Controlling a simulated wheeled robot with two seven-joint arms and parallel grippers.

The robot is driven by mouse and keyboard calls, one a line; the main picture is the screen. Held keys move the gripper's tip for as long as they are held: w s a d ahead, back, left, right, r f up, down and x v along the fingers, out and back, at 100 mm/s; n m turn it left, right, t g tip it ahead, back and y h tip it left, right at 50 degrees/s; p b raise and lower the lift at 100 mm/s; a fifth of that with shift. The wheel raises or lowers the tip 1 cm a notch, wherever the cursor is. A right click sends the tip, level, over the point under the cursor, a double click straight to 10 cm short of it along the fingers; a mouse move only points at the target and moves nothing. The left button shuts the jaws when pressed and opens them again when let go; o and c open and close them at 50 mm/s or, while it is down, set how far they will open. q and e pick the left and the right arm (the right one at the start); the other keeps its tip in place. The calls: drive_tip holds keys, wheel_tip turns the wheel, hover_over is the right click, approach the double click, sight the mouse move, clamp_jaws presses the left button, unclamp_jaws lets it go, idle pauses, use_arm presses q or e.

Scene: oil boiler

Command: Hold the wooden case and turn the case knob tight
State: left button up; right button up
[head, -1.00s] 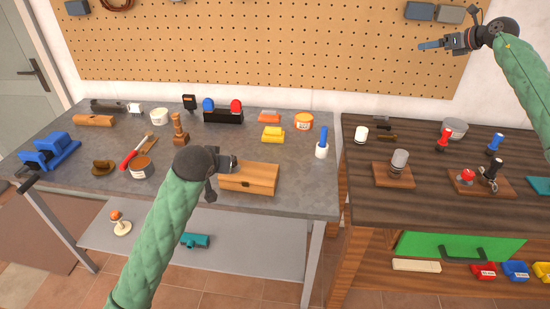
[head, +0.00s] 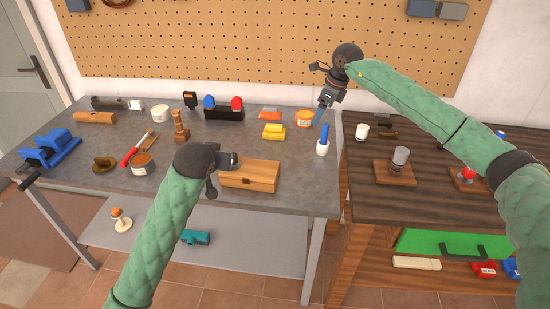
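The wooden case (head: 252,173) lies on the grey workbench, light brown with a small dark knob (head: 245,182) on its front face. My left gripper (head: 232,161) is at the left end of the case and covers part of it. Its fingers are mostly hidden, so I cannot tell if they are closed on the case. My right gripper (head: 321,110) points down above the right end of the workbench, to the right of and behind the case.
A white holder with a blue handle (head: 322,145) stands just below my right gripper. A yellow block (head: 273,131) and an orange tub (head: 304,118) are behind the case. The workbench front (head: 290,202) near the case is clear. A dark wooden table (head: 430,211) stands at right.

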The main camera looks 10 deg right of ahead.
sight(275, 170)
drive_tip(key=s+a+f+h, duration=0.1)
drive_tip(key=s+a+f, duration=0.2)
drive_tip(key=a, duration=0.2)
drive_tip(key=s+a+f+n+g+h, duration=0.1)
drive_tip(key=s+a+f, duration=0.2)
drive_tip(key=a, duration=0.3)
drive_tip(key=s+a+f+n+g+h, duration=0.1)
drive_tip(key=s+a+f, duration=0.2)
drive_tip(key=a+f, duration=0.1)
drive_tip(key=shift+s+a+f, duration=0.3)
drive_tip(key=shift+a+f, duration=0.05)
drive_tip(key=shift+a, duration=0.35)
drive_tip(key=shift+f, duration=3.9)
drive_tip(key=c, duration=1.3)
